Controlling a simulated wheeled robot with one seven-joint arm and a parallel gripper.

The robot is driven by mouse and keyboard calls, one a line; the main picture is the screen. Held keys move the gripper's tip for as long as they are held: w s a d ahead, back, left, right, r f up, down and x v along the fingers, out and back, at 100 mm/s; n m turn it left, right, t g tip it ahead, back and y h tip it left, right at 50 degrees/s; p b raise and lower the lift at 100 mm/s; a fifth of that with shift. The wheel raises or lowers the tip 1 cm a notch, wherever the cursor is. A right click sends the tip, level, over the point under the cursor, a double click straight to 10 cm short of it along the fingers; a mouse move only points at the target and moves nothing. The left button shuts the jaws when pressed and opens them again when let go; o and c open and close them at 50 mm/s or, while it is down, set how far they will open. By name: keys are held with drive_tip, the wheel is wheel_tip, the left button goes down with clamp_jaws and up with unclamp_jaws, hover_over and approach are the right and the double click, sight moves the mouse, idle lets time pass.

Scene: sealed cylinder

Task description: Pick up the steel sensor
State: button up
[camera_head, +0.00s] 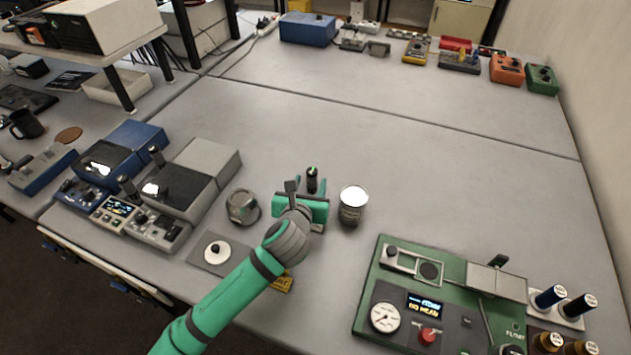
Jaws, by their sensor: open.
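A small dark cylinder (312,181) with a green spot on top stands upright on the grey table (400,160). It may be the steel sensor, but it is too small to tell. My gripper (307,187) is open, with its fingers around or just in front of this cylinder. I cannot tell whether they touch it. The green gripper body hides the cylinder's lower part. A metal can (352,207) with a bright top stands just right of my gripper, apart from it. A grey round container (242,207) stands to the left.
A green test panel (450,304) with a gauge and red button lies at the front right, beside several coloured cylinders. Blue and grey instruments (192,181) stand at left. A plate with a white disc (216,252) lies front left.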

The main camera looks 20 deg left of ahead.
sight(310, 181)
drive_tip(key=shift+x, duration=1.65)
clamp_jaws()
drive_tip(key=shift+r, duration=0.15)
